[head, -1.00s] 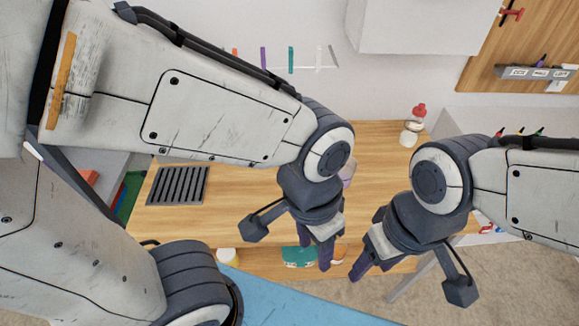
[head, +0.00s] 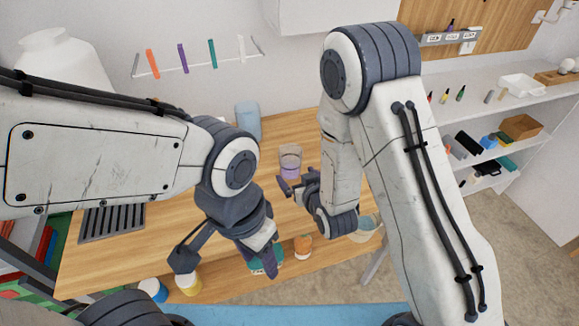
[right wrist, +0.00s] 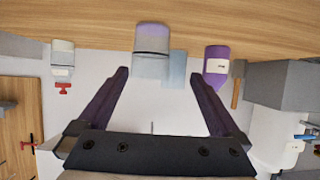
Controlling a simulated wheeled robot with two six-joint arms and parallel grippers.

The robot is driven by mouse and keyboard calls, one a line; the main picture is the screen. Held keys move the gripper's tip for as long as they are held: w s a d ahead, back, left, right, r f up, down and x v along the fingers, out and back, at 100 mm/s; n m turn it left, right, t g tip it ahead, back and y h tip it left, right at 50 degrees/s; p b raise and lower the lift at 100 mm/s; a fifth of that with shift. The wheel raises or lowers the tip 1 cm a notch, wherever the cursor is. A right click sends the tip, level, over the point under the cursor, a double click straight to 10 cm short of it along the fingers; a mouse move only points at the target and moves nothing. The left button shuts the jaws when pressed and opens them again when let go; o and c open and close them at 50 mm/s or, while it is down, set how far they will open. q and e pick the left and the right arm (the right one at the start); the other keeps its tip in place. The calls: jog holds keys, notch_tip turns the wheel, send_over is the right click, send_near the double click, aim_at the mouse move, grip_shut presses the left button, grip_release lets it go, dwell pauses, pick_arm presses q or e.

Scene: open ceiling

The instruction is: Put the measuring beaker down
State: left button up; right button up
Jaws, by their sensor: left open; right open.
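The measuring beaker (head: 290,160), clear with purple liquid, stands upright on the wooden table (head: 215,215). In the right wrist view, which is upside down, the beaker (right wrist: 152,40) shows beyond and between the fingertips. My right gripper (head: 296,184) is open and empty close to the beaker's near side; its fingers (right wrist: 165,85) are spread and apart from the beaker.
A blue container (head: 248,118) stands behind the beaker. The right wrist view shows a purple bottle (right wrist: 216,62) and a red-topped bottle (right wrist: 62,62). A dark slotted rack (head: 112,220) lies at the left. An orange jar (head: 303,245) and other containers are low along the front.

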aim_at(293, 166)
jog(key=shift+w+d+f+t, duration=0.3)
jog(key=shift+d+f+t, duration=0.15)
jog(key=shift+t, duration=0.05)
jog(key=p+x, duration=0.1)
jog(key=x, duration=0.4)
jog(key=shift+r, duration=0.15)
jog(key=p+x, duration=0.2)
jog(key=x, duration=0.2)
jog(key=shift+w+d, duration=0.1)
jog(key=shift+w, duration=0.6)
jog(key=c, duration=1.3)
jog(key=shift+o, duration=0.2)
